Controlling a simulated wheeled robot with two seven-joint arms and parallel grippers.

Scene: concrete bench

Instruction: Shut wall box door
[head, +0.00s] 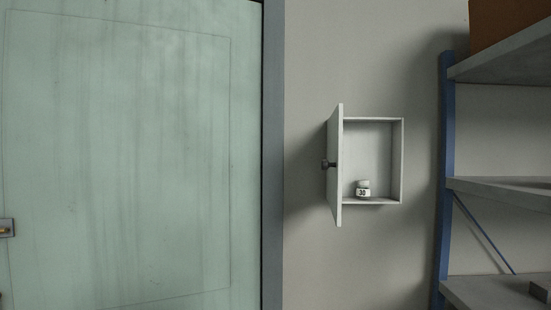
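The wall box (403,160) is a small pale box fixed to the grey wall, right of the middle of the head view. Its door (337,190) is hinged on the left side and stands wide open, sticking out from the wall and seen nearly edge-on. A dark round knob (325,164) is on the door's left-facing side. A small white jar (363,189) marked 30 stands on the floor of the box. Neither of my grippers shows in the view.
A large pale green door (120,150) with a grey-blue frame (272,150) fills the left. A shelf rack with a blue post (446,150) stands at the right, with a brown box (505,22) on top. Bare wall surrounds the wall box.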

